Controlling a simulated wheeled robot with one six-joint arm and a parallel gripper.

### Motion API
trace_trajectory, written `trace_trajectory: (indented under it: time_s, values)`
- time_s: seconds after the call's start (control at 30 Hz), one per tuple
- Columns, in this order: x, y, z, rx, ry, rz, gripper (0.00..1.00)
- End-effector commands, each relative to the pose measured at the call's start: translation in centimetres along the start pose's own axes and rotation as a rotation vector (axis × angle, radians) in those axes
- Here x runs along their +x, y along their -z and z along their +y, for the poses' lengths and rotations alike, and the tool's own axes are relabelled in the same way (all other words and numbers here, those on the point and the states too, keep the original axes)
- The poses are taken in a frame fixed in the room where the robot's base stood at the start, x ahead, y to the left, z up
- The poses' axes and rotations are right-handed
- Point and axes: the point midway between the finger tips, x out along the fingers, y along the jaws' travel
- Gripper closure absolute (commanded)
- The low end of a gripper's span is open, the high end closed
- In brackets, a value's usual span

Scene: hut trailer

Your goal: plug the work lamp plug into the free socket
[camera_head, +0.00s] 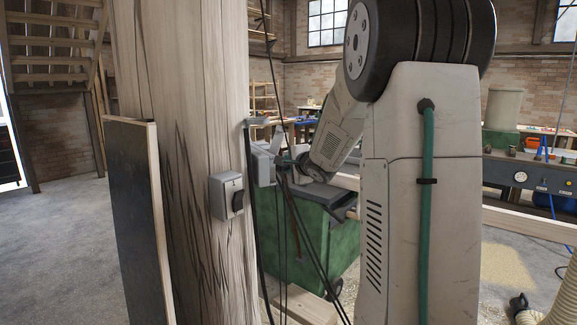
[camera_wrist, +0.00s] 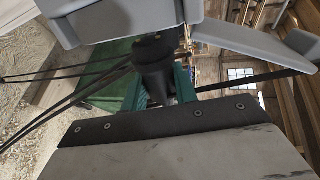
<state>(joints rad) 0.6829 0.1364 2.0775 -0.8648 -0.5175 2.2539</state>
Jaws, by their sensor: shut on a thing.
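My gripper (camera_head: 287,162) is beside the right edge of the wooden post, its teal jaws closed around a black plug. In the wrist view, the jaws (camera_wrist: 160,84) flank the dark round plug (camera_wrist: 154,56), which points up the picture toward a pale grey socket housing (camera_wrist: 122,18). The plug's front end overlaps the housing there, so I cannot tell whether it is inserted, touching or just apart. The grey socket box (camera_head: 263,166) on the post shows in the head view just left of my gripper. Its socket openings are hidden.
A grey box with a dark switch-like insert (camera_head: 227,196) is on the post (camera_head: 190,90). Black cables hang beside the post and cross below my gripper. A green cabinet (camera_head: 315,238) stands close behind. A dark board (camera_head: 135,215) leans at left.

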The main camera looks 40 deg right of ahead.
Motion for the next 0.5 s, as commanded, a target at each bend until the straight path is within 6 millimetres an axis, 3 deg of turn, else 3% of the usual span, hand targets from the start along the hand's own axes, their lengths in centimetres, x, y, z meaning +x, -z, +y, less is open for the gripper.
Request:
trace_trajectory:
  time_s: [0.5]
  values:
    - [0.0,-1.04,0.0,0.0,0.0,0.0,0.94]
